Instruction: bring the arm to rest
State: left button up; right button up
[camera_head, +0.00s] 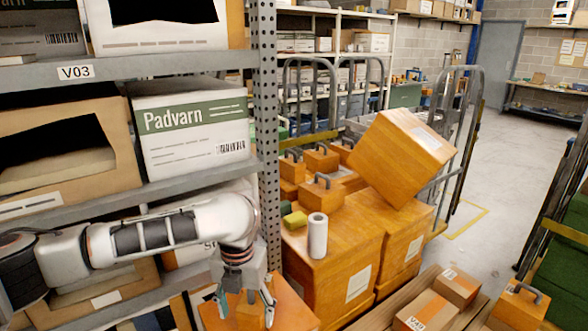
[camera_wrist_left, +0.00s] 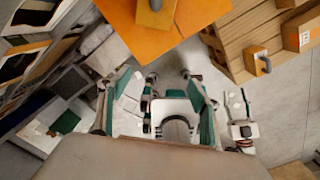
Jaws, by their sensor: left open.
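My left arm (camera_head: 150,236) reaches in from the left in front of the rack. My left gripper (camera_head: 245,298) points down at its end, with its fingers spread and nothing held. In the head view a wooden block (camera_head: 250,314) shows between the fingers, on an orange box. In the left wrist view this block (camera_wrist_left: 155,14) with its dark handle lies beyond the fingers, on the orange box (camera_wrist_left: 196,12), apart from them.
The grey rack (camera_head: 266,130) stands close beside my left arm and holds a Padvarn box (camera_head: 190,130). Orange crates (camera_head: 335,270), a white roll (camera_head: 317,236) and a tilted crate (camera_head: 400,158) stand right of the gripper. The aisle floor (camera_head: 505,165) farther right is clear.

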pick_arm(q)
jog(key=s+d+f+n+t+h, duration=0.2)
jog(key=s+d+f+n+h, duration=0.15)
jog(key=d+f+n, duration=0.35)
jog(key=s+d+f+n+t+h, duration=0.1)
jog(key=s+d+f+n+h, duration=0.1)
jog(key=d+f+n+h, duration=0.55)
jog(key=s+a+f+n+t+y, duration=0.2)
jog(key=s+a+f+n+y, duration=0.1)
jog(key=a+n, duration=0.3)
jog(key=s+a+f+n+t+y, duration=0.2)
jog(key=s+a+n, duration=0.3)
jog(key=a, duration=0.5)
jog(key=s+a+f+n+t+y, duration=0.3)
jog(key=s+a+f+n, duration=0.1)
jog(key=a+n, duration=0.4)
jog(key=shift+a+f+t+y, duration=0.3)
jog(key=shift+a+f+t, duration=0.1)
jog(key=shift+f, duration=0.2)
jog(key=shift+s+n, duration=0.1)
jog(key=shift+n, duration=0.15)
